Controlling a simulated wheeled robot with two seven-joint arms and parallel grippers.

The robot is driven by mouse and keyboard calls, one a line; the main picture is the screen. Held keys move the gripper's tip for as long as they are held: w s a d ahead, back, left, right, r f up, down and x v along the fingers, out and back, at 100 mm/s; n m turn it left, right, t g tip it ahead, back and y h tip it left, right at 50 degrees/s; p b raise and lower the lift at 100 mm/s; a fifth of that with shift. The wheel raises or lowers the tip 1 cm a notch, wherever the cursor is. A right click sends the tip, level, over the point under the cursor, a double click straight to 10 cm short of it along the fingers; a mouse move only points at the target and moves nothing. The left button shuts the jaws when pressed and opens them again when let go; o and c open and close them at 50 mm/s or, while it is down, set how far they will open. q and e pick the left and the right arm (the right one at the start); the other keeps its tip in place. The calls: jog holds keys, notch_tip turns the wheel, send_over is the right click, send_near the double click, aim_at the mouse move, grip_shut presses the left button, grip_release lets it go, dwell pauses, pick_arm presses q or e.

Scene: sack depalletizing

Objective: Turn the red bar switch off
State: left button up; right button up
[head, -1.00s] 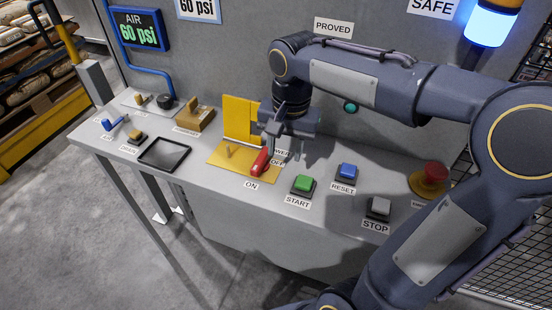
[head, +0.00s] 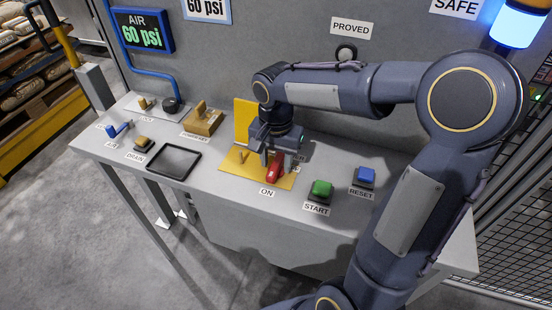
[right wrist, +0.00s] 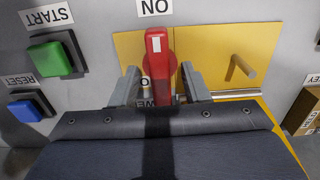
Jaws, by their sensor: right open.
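The red bar switch (head: 275,168) sits on a yellow plate (head: 236,176) on the bench, with its near end toward the ON label (head: 267,192). In the right wrist view the red bar (right wrist: 158,55) also points toward the ON label (right wrist: 155,7), which appears upside down. My right gripper (head: 272,160) is down at the switch. In the right wrist view its open fingers (right wrist: 159,82) stand one on each side of the bar; I cannot tell whether they touch it. The label at the bar's other end is partly hidden. My left gripper is not in view.
A green START button (head: 321,189) and a blue RESET button (head: 363,177) stand right of the switch. A raised yellow flap (head: 245,115) and a small peg (head: 244,155) are close by. A black tray (head: 174,162) lies to the left.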

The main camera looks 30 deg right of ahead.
jog(key=shift+c, duration=0.4)
grip_shut()
jog(key=shift+n, duration=0.4)
jog(key=n+p, duration=0.1)
jog(key=n, duration=0.2)
jog(key=shift+n, duration=0.3)
jog(key=n+p, duration=0.1)
jog(key=n, duration=0.3)
jog(key=shift+n, duration=0.3)
jog(key=n+p, duration=0.1)
jog(key=n, duration=0.3)
jog(key=shift+n, duration=0.3)
jog(key=shift+n+p, duration=0.45)
jog(key=shift+n, duration=1.75)
